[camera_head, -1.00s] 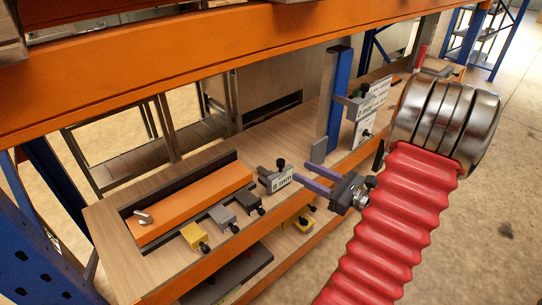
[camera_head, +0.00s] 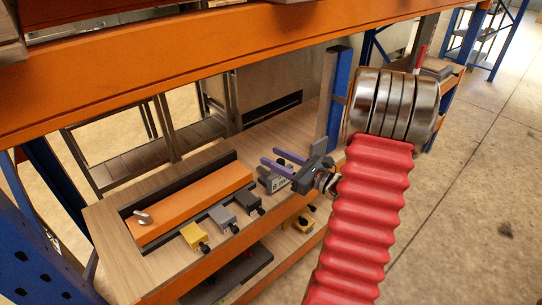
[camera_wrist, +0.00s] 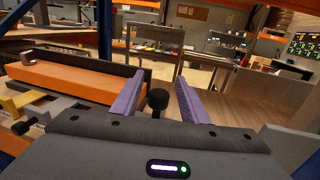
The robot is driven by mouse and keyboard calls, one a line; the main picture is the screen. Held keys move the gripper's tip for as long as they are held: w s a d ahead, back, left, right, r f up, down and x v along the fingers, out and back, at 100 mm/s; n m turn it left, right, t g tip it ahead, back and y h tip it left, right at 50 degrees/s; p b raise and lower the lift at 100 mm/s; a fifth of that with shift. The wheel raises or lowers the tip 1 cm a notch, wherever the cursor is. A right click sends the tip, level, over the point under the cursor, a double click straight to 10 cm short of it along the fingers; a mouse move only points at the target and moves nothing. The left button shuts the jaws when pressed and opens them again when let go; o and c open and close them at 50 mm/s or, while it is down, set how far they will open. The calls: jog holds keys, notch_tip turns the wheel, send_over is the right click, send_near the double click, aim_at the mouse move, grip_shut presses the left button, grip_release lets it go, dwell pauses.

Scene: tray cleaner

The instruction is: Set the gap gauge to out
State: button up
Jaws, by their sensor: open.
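The likely gap gauge, a grey block with a white label and black knob (camera_head: 277,183), sits on the wooden bench right of the orange bar. My gripper partly covers it, and its label is hard to read now. My gripper (camera_head: 270,157) is open, its two purple fingers reaching left over the block. In the wrist view the black knob (camera_wrist: 157,99) stands between the purple fingers (camera_wrist: 158,92), with space on both sides. I cannot tell how far below the fingers the block lies.
An orange bar (camera_head: 195,205) lies against a dark backing on the bench (camera_head: 108,222). Yellow (camera_head: 194,236), grey (camera_head: 222,217) and black (camera_head: 247,201) blocks line its front. A blue post (camera_head: 338,100) stands behind my gripper. An orange shelf beam (camera_head: 200,50) crosses above.

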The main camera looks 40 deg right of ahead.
jog(key=shift+x, duration=1.1)
jog(key=shift+c, duration=0.4)
grip_shut()
